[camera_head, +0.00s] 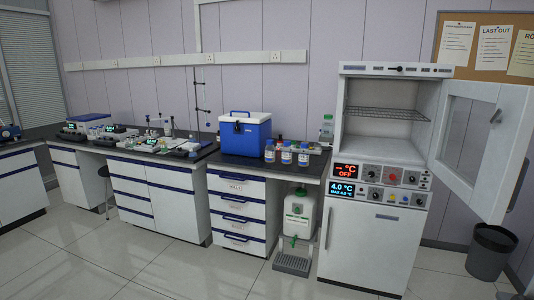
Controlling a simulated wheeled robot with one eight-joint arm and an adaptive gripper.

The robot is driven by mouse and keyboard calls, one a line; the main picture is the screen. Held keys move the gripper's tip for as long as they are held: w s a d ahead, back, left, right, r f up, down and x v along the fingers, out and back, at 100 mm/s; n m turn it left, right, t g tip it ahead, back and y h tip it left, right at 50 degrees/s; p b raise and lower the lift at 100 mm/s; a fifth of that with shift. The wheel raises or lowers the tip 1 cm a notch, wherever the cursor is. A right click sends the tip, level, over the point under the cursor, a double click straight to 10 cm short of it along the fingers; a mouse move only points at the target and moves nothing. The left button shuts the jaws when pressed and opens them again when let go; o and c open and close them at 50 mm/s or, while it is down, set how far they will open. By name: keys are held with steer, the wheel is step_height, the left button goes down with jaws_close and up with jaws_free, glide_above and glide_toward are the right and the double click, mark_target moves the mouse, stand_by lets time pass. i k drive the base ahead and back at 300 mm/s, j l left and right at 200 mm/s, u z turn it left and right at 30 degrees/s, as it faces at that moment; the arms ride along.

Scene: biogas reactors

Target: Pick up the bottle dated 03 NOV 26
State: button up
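Three small white bottles with blue labels stand in a row near the front of the counter: a left one (270,152), a middle one (286,153) and a right one (303,155). Their label dates are too small to read, so I cannot tell which bears 03 NOV 26. More small bottles and items stand behind them, partly hidden. A larger clear bottle (327,128) stands at the counter's right end beside the incubator. My gripper does not show in this view.
A blue cooler box (245,134) stands left of the bottles. An incubator (386,140) with its door (482,140) swung open stands right. A white jug (300,217) sits below the counter. A bin (490,252) is at far right. The floor in front is clear.

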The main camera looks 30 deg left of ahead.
mark_target(269, 150)
steer(key=i+j, duration=0.15)
steer(key=j, duration=0.25)
steer(key=i+j+u, duration=0.1)
steer(key=j, duration=0.3)
steer(key=i+j, duration=0.2)
steer(key=j, duration=0.15)
steer(key=i+j+u, duration=0.1)
steer(key=j, duration=0.3)
steer(key=i+j, duration=0.2)
steer(key=j, duration=0.2)
steer(key=i+j, duration=0.15)
steer(key=j, duration=0.2)
steer(key=u, duration=0.05)
